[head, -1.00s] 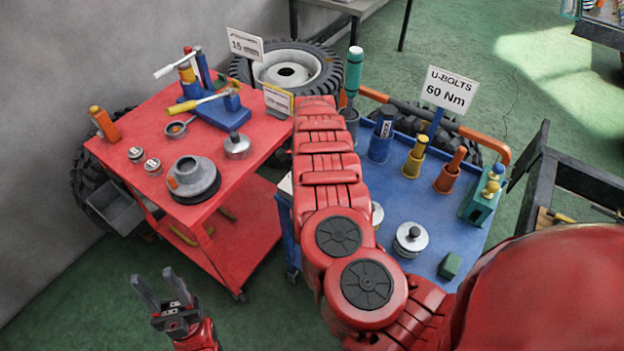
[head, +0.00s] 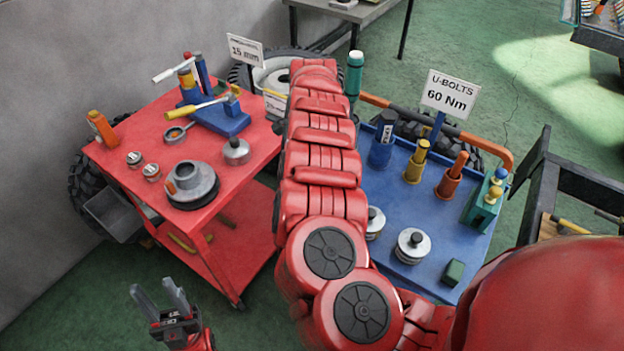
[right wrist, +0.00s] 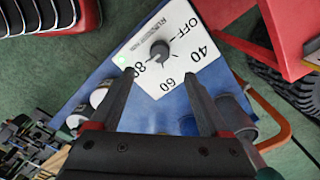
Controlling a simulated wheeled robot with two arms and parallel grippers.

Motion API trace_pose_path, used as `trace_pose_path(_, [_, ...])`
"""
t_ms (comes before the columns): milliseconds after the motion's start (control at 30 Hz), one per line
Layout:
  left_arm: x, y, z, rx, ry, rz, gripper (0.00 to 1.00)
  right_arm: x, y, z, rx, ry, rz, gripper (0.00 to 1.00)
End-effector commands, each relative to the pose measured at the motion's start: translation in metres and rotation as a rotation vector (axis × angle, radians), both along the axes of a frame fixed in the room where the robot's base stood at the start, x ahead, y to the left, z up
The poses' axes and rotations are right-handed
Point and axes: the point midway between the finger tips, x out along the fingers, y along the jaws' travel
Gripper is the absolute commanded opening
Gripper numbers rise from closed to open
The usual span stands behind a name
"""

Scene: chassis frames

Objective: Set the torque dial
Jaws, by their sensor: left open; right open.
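The torque dial, a dark round knob (right wrist: 159,51) on a white plate (right wrist: 185,75) marked OFF, 40, 60 and 80, shows in the right wrist view. The knob's pointer seems to face near 80, but it is small. My right gripper (right wrist: 163,90) is open, its fingers to either side below the knob, apart from it, with nothing between them. In the head view my right arm hides that gripper and the dial. A card (head: 449,93) reads "U-BOLTS 60 Nm". My left gripper (head: 158,300) is open and empty over the floor at lower left.
The blue cart (head: 405,190) holds cups with tools, metal weights (head: 411,245) and a green block (head: 454,271). A red cart (head: 130,150) with tools and a grey flanged part (head: 190,185) stands left. An orange handle (head: 490,143) edges the blue cart.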

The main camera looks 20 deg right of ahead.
Motion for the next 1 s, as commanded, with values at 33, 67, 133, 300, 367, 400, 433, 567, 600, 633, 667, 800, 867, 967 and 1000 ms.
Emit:
trace_pose_path(33, [0.0, 0.0, -0.007, 0.0, 0.0, 0.0, 0.45, 0.002, 0.001, 0.011, 0.002, -0.006, 0.0, 0.79])
trace_pose_path(67, [0.0, 0.0, -0.009, 0.0, 0.0, 0.0, 0.45, 0.002, 0.001, 0.019, 0.001, -0.009, -0.001, 0.79])
trace_pose_path(133, [0.0, 0.0, -0.013, 0.0, 0.0, 0.0, 0.45, 0.001, 0.0, 0.033, 0.0, -0.004, 0.0, 0.79])
trace_pose_path(300, [0.0, 0.0, -0.019, 0.0, 0.0, 0.0, 0.45, 0.001, -0.001, 0.06, 0.0, -0.003, -0.001, 0.79])
trace_pose_path(367, [0.0, 0.0, -0.02, 0.0, 0.0, 0.0, 0.45, 0.0, 0.0, 0.065, 0.0, -0.001, -0.001, 0.79])
trace_pose_path(400, [0.0, 0.0, -0.02, 0.0, 0.0, 0.0, 0.45, 0.0, 0.0, 0.068, 0.001, 0.0, -0.001, 0.79])
trace_pose_path(433, [0.0, 0.0, -0.02, 0.0, 0.0, 0.0, 0.45, 0.0, 0.0, 0.07, 0.0, 0.0, -0.001, 0.79])
trace_pose_path(567, [0.0, 0.0, -0.02, 0.0, 0.0, 0.0, 0.45, 0.0, 0.0, 0.073, 0.0, 0.001, -0.001, 0.79])
trace_pose_path(600, [0.0, 0.0, -0.02, 0.0, 0.0, 0.0, 0.45, 0.0, 0.0, 0.073, 0.0, 0.001, -0.001, 0.79])
trace_pose_path(633, [0.0, 0.0, -0.02, 0.0, 0.0, 0.0, 0.45, 0.0, 0.0, 0.073, 0.0, 0.001, -0.001, 0.79])
trace_pose_path(667, [0.0, 0.0, -0.02, 0.0, 0.0, 0.0, 0.45, 0.0, 0.0, 0.073, 0.0, 0.001, 0.0, 0.79])
trace_pose_path(800, [0.0, 0.0, -0.02, 0.0, 0.0, 0.0, 0.45, 0.0, 0.0, 0.073, 0.0, 0.001, 0.0, 0.79])
trace_pose_path(867, [0.0, 0.0, -0.02, 0.0, 0.0, 0.0, 0.45, 0.0, 0.0, 0.073, 0.0, 0.002, 0.0, 0.79])
trace_pose_path(967, [0.0, 0.0, -0.02, 0.0, 0.0, 0.0, 0.45, 0.001, -0.001, 0.073, -0.004, -0.004, 0.001, 0.79])
trace_pose_path(1000, [0.0, 0.0, -0.02, 0.0, 0.0, 0.0, 0.45, 0.004, -0.004, 0.072, -0.015, -0.015, 0.006, 0.79])
